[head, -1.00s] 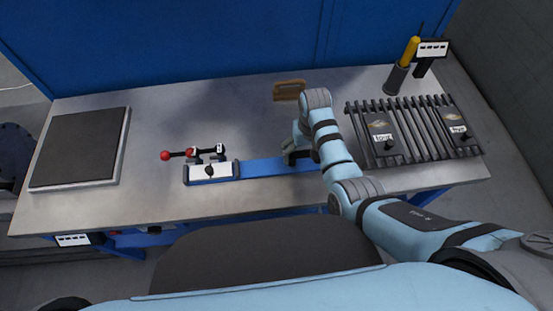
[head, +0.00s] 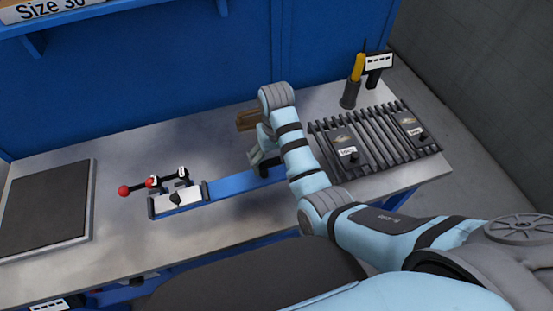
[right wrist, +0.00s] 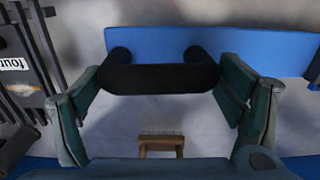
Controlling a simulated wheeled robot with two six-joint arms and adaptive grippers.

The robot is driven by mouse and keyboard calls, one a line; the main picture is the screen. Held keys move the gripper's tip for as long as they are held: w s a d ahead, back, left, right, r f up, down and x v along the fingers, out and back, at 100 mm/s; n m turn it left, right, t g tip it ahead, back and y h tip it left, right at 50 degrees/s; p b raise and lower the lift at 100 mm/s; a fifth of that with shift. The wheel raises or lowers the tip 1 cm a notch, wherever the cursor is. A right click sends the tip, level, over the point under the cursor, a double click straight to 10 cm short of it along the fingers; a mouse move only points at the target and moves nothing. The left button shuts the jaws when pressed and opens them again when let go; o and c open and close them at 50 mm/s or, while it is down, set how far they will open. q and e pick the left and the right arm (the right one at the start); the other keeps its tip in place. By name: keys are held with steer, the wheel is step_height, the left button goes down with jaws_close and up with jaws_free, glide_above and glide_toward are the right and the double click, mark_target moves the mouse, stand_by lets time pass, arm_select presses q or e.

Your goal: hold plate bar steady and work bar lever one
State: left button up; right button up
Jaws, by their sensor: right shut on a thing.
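A blue bar (head: 236,184) lies along the front of the workbench; it also shows in the right wrist view (right wrist: 255,50). My right gripper (head: 262,160) is at the bar's right end. In the right wrist view its two green-padded fingers are shut on the ends of a black handle (right wrist: 160,77) on the bar. The head view mostly hides this handle behind the arm. My left gripper is not in view.
A slatted black rack (head: 385,140) with labelled blocks is right of my arm. A yellow-handled tool (head: 357,67) stands in a holder at the back right. A wooden block (head: 247,119) lies behind my gripper. A dark mat (head: 45,205) is at left.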

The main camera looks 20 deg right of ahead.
mark_target(275, 170)
steer(key=shift+a+r, duration=0.15)
steer(key=shift+a, duration=0.05)
steer(key=shift+f+b, duration=1.5)
steer(key=shift+f, duration=2.5)
steer(key=shift+s+d+f+b, duration=0.15)
steer(key=shift+f+b, duration=0.15)
steer(key=shift+f, duration=0.35)
steer(key=shift+s, duration=0.1)
